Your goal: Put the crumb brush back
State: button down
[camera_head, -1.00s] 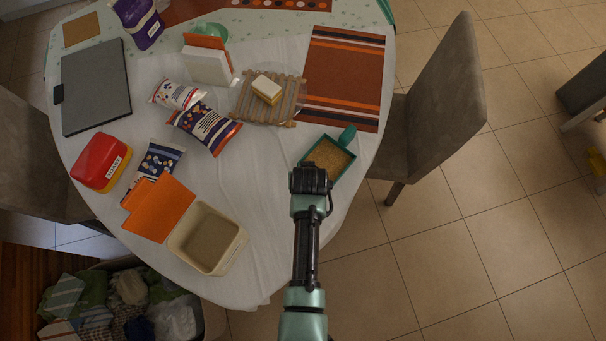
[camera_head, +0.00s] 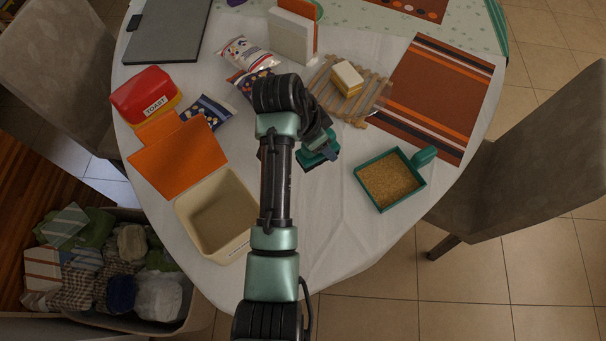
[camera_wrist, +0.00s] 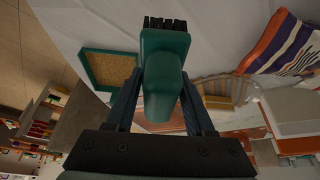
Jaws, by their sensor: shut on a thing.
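The crumb brush (camera_wrist: 163,75) is green with dark bristles. In the wrist view my gripper (camera_wrist: 163,100) is shut on its handle, and the bristle end points away from the palm. In the head view the brush (camera_head: 318,158) shows partly below my wrist, held left of the dustpan; my arm hides part of it and most of my gripper (camera_head: 322,146). The green dustpan (camera_head: 403,153) lies on the table with brown crumbs in it, its handle toward the upper right. It also shows in the wrist view (camera_wrist: 88,72). The brush is apart from the dustpan.
An open cream box (camera_head: 238,247) with an orange lid (camera_head: 176,158) stands left of my arm, near a red toast box (camera_head: 146,93). A wooden slatted board (camera_head: 372,92) carries a butter-like block. Snack bags lie behind my arm. White cloth around the dustpan is clear.

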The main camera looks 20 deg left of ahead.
jog(key=shift+s+a+r+m+h+b, duration=0.15)
jog(key=shift+a+m+h+b, duration=0.15)
jog(key=shift+a+m+b, duration=0.7)
jog(key=shift+s+a+r+m+g+b, duration=0.2)
jog(key=shift+a+r+m+g+b, duration=0.1)
jog(key=shift+a+m+g+b, duration=0.15)
notch_tip(320, 180, down, 10)
jog(key=shift+r+b, duration=0.15)
jog(key=shift+b, duration=0.15)
jog(key=shift+c, duration=1.3)
grip_release()
jog(key=v, duration=1.2)
jog(key=shift+a+p, duration=0.15)
jog(key=shift+p, duration=0.3)
